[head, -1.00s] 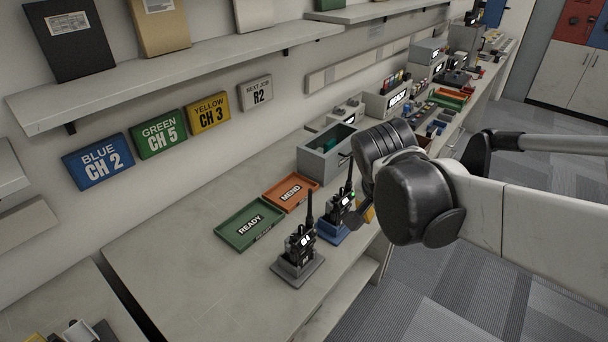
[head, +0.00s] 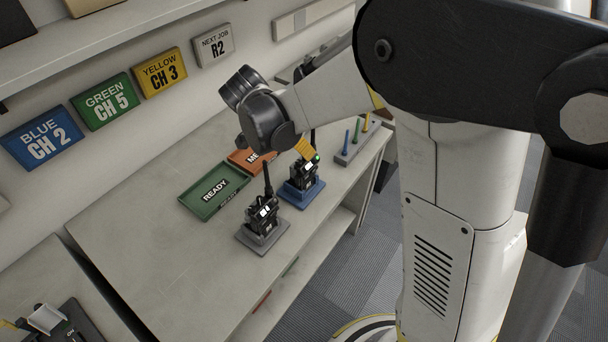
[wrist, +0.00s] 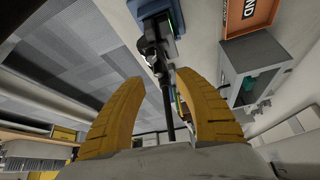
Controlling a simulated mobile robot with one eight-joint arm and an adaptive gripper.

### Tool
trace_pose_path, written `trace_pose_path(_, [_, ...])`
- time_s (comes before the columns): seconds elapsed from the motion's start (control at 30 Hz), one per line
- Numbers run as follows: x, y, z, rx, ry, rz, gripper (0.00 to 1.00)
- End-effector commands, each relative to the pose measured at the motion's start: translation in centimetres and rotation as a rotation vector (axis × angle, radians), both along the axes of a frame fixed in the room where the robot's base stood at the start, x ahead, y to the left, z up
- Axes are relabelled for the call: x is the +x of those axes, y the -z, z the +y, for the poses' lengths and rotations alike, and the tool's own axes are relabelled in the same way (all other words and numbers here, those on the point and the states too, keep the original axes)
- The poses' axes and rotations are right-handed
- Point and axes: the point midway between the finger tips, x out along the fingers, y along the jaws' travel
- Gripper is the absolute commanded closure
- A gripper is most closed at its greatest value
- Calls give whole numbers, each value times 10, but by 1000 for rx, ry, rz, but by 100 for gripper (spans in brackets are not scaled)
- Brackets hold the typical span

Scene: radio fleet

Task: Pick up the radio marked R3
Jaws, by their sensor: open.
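Two black handheld radios stand upright on the bench in the head view. One radio (head: 262,216) is on a grey stand (head: 262,236). The other radio (head: 303,176) is on a blue stand (head: 301,194) and shows a green light. Their small labels are too blurred to read. My gripper (head: 307,149) is close above the blue-stand radio, partly hidden by my wrist. In the wrist view, the yellow fingers of my gripper (wrist: 160,80) are open. The radio's body (wrist: 153,38) is beyond the fingertips, and its antenna (wrist: 168,100) appears between the fingers.
A green READY tray (head: 214,192) lies left of the radios. An orange MEND tray (head: 250,160) is partly behind my wrist. A rack of coloured pegs (head: 354,143) stands right of the blue stand. A grey bin (wrist: 252,68) shows in the wrist view.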

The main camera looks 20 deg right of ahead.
Motion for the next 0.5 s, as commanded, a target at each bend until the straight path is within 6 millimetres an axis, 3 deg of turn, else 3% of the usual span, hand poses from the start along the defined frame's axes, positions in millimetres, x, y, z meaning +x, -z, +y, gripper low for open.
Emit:
trace_pose_path(0.23, [4, 38, -16, 0, 1, 0, 61])
trace_pose_path(0.5, [6, 40, -18, 0, 0, -1, 61])
